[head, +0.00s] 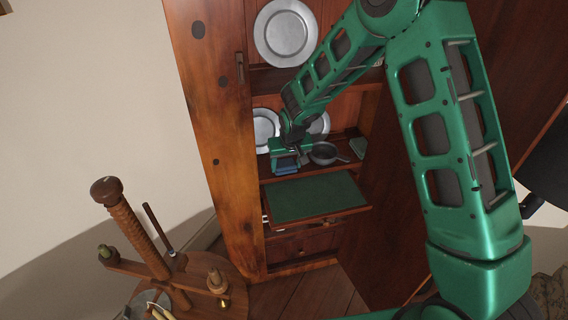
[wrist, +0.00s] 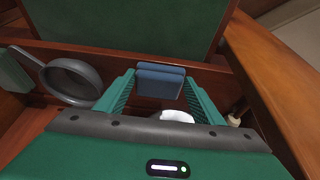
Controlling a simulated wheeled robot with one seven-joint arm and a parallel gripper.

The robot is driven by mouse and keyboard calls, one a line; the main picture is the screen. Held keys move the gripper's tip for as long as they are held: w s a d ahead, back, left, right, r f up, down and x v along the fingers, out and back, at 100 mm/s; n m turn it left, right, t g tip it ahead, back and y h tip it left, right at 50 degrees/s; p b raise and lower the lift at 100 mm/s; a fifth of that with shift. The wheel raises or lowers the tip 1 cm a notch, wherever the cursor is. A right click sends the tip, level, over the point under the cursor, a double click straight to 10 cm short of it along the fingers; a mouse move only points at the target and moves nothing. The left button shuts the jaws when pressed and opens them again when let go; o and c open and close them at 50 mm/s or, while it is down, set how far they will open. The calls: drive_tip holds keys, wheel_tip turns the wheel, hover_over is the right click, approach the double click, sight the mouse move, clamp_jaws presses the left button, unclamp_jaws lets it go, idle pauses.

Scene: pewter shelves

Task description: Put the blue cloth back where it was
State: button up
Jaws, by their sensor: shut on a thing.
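My gripper (head: 286,157) reaches into the wooden cupboard, low over the shelf behind the pull-out board. It is shut on the blue cloth (head: 287,166), a small folded blue pad. In the wrist view the blue cloth (wrist: 160,80) sits between the two green fingertips of my gripper (wrist: 161,82). It is at the shelf's front edge, next to the green-topped board. I cannot tell whether the cloth touches the shelf. My gripper hides part of the cloth in the head view.
A grey pan (head: 324,153) stands on the shelf right of my gripper, with a green folded item (head: 358,147) beyond it. Plates (head: 265,130) lean behind. The green-topped board (head: 315,197) is clear. The cupboard's left post (head: 222,150) is close. A wooden stand (head: 135,235) is at lower left.

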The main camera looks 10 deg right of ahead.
sight(285, 162)
drive_tip(key=w, duration=0.3)
drive_tip(key=shift+a, duration=0.1)
drive_tip(key=shift+s+f, duration=0.2)
drive_tip(key=shift+f, duration=0.6)
drive_tip(key=shift+f, duration=0.1)
drive_tip(key=o, duration=1.2)
drive_tip(key=v, duration=1.2)
